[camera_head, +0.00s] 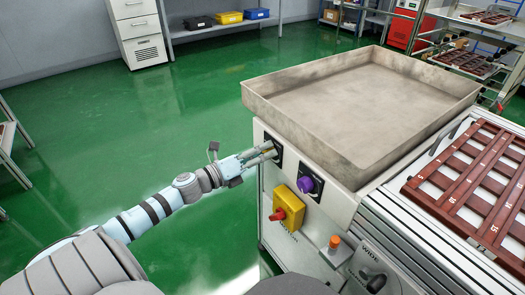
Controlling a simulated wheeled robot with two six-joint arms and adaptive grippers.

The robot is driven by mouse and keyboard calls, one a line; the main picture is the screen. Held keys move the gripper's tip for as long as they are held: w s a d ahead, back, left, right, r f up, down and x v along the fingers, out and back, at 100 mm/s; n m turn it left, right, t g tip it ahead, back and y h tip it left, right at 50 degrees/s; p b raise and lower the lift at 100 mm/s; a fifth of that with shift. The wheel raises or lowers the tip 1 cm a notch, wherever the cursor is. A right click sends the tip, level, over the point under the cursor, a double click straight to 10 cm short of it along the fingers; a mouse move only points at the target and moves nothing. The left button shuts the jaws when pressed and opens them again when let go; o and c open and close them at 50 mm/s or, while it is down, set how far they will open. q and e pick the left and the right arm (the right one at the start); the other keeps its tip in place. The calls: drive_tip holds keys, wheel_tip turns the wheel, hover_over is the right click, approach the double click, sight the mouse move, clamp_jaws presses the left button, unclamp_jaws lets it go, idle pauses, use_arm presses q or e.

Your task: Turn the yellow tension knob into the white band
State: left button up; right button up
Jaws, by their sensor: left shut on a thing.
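My left gripper (267,153) reaches in from the left to the upper left corner of the machine's front panel. Its fingers are shut around a small knob in front of a dark plate (278,147). A little yellow shows between the fingers, so this looks like the yellow tension knob, mostly hidden by them. I cannot make out the white band or where the knob's pointer stands. My right gripper is not in view.
A purple knob (305,184) sits just right of the gripper. Below it are a yellow box with a red switch (287,207) and an orange knob (334,241). A large grey tray (350,160) lies above; brown plant trays (470,205) lie right.

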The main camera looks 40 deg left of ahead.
use_arm(q)
drive_tip(key=n+p, duration=0.6)
drive_tip(key=n, duration=0.2)
drive_tip(key=n+p, duration=0.1)
drive_tip(key=n, duration=0.1)
drive_tip(key=n+p, duration=0.1)
drive_tip(key=n, duration=0.2)
drive_tip(key=n+p, duration=0.2)
drive_tip(key=shift+f+n, duration=0.25)
drive_tip(key=shift+n, duration=0.15)
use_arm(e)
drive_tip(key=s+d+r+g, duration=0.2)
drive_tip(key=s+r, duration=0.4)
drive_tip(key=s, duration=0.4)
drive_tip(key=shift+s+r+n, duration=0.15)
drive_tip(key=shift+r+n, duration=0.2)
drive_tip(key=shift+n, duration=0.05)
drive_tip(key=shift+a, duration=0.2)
use_arm(q)
drive_tip(key=o, duration=1.2)
drive_tip(key=shift+s, duration=0.1)
drive_tip(key=shift+c, duration=0.2)
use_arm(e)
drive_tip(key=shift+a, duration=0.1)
